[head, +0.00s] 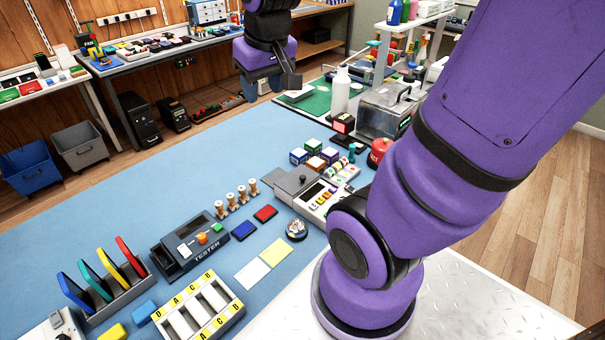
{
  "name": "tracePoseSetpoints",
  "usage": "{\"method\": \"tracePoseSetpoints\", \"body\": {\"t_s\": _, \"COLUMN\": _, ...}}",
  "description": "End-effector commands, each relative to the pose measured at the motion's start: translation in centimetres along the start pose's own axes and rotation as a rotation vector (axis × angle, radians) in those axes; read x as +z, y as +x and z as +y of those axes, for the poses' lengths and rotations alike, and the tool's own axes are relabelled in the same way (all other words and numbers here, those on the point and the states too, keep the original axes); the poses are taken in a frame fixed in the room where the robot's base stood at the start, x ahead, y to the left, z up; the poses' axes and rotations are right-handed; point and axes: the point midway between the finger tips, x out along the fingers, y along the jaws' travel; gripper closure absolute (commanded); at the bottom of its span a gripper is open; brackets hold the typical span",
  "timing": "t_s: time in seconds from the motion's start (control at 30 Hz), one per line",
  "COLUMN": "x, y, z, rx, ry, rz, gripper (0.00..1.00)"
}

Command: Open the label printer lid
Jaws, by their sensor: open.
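A low grey and white machine (318,196) stands on the blue mat right of centre, close to the base of my arm. It looks like the label printer, though no label confirms this. A small screen and coloured buttons are beside the cover. My gripper (292,82) is at the top centre, raised and well away from the machine, towards the far end of the bench. It is open, and I see nothing between its fingers, which show only small and side-on.
Small coloured boxes (315,163) and a red container (379,150) stand behind the machine. A metal box (385,112) and white bottle (341,90) are beyond. The mat's far left is clear.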

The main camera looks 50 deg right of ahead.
Motion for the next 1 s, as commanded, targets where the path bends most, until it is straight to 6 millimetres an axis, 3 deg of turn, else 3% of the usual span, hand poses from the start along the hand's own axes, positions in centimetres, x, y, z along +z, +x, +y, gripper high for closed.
{"method": "tracePoseSetpoints", "body": {"t_s": 0.2, "x": -1.8, "y": 4.8, "z": 2.7, "rx": 0.016, "ry": 0.052, "rz": -0.069, "gripper": 0.52}}
{"method": "tracePoseSetpoints", "body": {"t_s": 0.47, "x": -2.7, "y": 10.8, "z": 6.2, "rx": 0.025, "ry": 0.109, "rz": -0.14, "gripper": 0.52}}
{"method": "tracePoseSetpoints", "body": {"t_s": 1.0, "x": -0.3, "y": 23.1, "z": 13.1, "rx": 0.013, "ry": 0.225, "rz": -0.274, "gripper": 0.52}}
